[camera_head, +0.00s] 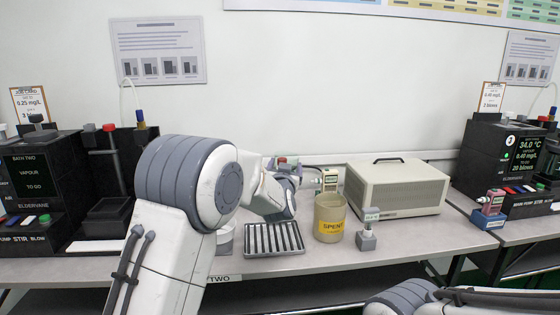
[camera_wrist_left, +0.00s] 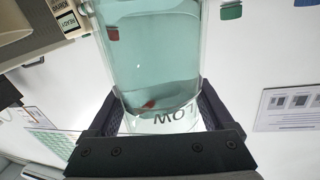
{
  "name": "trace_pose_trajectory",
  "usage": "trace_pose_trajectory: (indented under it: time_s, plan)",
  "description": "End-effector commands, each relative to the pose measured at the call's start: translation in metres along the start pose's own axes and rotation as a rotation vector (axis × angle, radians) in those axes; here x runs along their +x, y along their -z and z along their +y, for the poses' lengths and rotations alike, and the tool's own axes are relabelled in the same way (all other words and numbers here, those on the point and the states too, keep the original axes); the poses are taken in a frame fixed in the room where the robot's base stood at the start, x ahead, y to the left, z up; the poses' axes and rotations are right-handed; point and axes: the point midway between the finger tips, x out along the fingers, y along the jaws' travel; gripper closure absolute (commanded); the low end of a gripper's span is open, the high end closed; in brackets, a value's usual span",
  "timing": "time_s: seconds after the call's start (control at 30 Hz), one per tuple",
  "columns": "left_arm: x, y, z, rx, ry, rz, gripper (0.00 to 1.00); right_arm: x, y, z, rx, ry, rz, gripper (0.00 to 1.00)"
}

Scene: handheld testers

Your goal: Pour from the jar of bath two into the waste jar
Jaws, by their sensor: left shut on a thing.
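My left gripper (camera_wrist_left: 160,112) is shut on a clear glass jar (camera_wrist_left: 150,45) holding pale teal liquid, with the inverted word LOW near its end. A small reddish piece shows in the liquid. In the head view my left arm hides most of this jar and the gripper. The waste jar (camera_head: 329,220), a tan cylinder labelled SPENT, stands upright on the bench, just right of my left wrist. The black bath two unit (camera_head: 40,178) stands at the left. Of my right arm only a link shows at the lower right; its gripper is out of view.
A metal ribbed tray (camera_head: 272,239) lies left of the waste jar. A small grey tester stand (camera_head: 367,238) is at its right. A beige box (camera_head: 397,188) stands behind. Another bath unit (camera_head: 502,160) and a blue-based tester (camera_head: 489,215) are at the right. The bench front beyond the grey stand is clear.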

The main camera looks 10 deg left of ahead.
Motion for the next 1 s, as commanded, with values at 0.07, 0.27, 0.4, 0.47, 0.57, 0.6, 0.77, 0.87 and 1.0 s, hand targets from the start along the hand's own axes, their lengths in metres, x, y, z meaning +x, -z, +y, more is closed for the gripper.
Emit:
trace_pose_trajectory:
  time_s: [0.07,0.27,0.4,0.47,0.57,0.6,0.77,0.87,1.0]
  plan:
    - [0.0,0.004,0.006,0.063,-0.001,0.002,1.0,-0.011,0.001,-0.001,0.0,0.0,0.0,0.26]
    - [0.0,-0.001,0.02,0.225,0.001,0.002,1.0,-0.025,0.001,-0.002,0.0,0.0,0.0,0.26]
    - [0.0,-0.004,0.03,0.338,0.001,0.003,1.0,-0.035,0.002,-0.003,0.0,0.0,0.0,0.26]
    - [0.0,-0.005,0.034,0.387,0.002,0.003,1.0,-0.039,0.002,-0.003,0.0,0.0,0.0,0.26]
    - [0.0,-0.008,0.04,0.466,0.004,0.001,1.0,-0.045,0.003,-0.003,0.0,0.0,0.0,0.26]
    - [0.0,-0.009,0.043,0.499,0.004,0.002,1.0,-0.048,0.003,-0.004,0.0,0.0,0.0,0.26]
    - [0.0,-0.012,0.055,0.628,0.004,0.002,1.0,-0.058,0.003,-0.004,0.0,0.0,0.0,0.26]
    - [0.0,-0.015,0.061,0.697,0.005,0.002,1.0,-0.061,0.003,-0.004,0.0,0.0,0.001,0.26]
    - [0.0,-0.016,0.06,0.69,0.007,0.002,1.0,-0.058,0.003,-0.004,0.0,0.0,0.0,0.26]
